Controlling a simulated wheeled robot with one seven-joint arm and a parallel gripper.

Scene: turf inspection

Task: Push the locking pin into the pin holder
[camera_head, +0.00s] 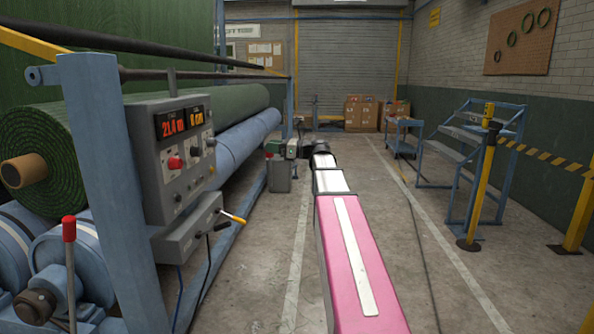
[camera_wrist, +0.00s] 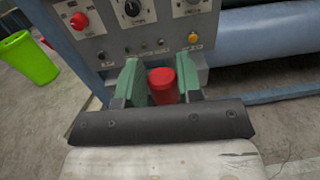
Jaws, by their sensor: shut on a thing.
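My gripper (camera_wrist: 159,82) shows in the wrist view with its two green fingers on either side of a red round-topped piece (camera_wrist: 163,86). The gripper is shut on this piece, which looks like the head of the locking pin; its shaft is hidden. In the head view my gripper (camera_head: 279,149) is at the end of the outstretched arm, with a small bit of red at its tip. In the wrist view the fingers point at the lower part of a grey control panel (camera_wrist: 150,45). I cannot make out the pin holder.
A control box (camera_head: 180,150) with red digits stands at the left, with a yellow-handled lever (camera_head: 232,217) below it. A green roll (camera_head: 60,150) and blue rollers lie behind. A lime bucket (camera_wrist: 28,57) stands at the wrist view's left.

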